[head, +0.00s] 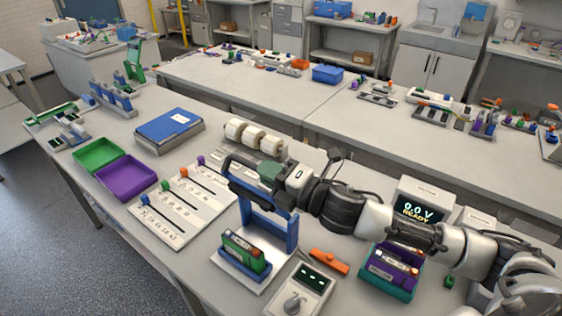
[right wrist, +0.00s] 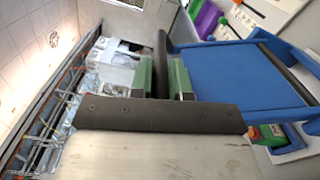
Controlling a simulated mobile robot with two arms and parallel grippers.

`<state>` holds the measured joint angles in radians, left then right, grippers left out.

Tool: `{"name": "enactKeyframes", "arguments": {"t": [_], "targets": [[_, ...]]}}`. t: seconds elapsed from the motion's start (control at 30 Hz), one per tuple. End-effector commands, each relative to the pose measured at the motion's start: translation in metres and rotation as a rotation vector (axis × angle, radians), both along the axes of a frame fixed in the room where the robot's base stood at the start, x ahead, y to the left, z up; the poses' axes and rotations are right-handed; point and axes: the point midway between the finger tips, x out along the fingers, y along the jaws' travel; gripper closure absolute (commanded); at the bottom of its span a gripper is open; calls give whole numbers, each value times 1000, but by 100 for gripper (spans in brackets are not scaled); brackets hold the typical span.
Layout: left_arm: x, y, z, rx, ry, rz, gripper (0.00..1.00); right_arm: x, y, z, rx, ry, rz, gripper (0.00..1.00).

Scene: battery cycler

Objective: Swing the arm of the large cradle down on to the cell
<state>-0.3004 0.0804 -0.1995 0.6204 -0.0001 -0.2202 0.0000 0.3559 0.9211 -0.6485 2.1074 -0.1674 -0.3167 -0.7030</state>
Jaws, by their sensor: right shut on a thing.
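The large cradle (head: 265,222) stands on a white base plate near the front of the bench, its blue frame raised upright. A green cell (head: 240,250) with a dark top lies in the blue holder at its foot, below the raised frame. My right gripper (head: 250,172) is at the top of the frame. In the right wrist view its green-padded fingers (right wrist: 162,78) are shut on a dark bar beside the blue arm (right wrist: 235,75). My left gripper is not in view.
A teal and purple holder with a cell (head: 392,270) stands to the right, near an orange piece (head: 328,262) and a meter (head: 300,290). A display (head: 413,205) reads 0.0 V READY. A white sheet with coloured knobs (head: 185,205) lies left.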

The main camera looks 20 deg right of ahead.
Motion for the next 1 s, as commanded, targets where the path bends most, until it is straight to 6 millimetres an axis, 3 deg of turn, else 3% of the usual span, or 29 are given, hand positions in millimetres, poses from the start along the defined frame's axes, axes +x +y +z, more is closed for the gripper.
{"name": "enactKeyframes", "arguments": {"t": [0.5, 1.0], "targets": [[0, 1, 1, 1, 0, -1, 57, -37, 63, -37, -420, -250, 2, 100], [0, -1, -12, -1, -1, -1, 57, -59, 101, -97, -801, -473, 1, 100]]}}
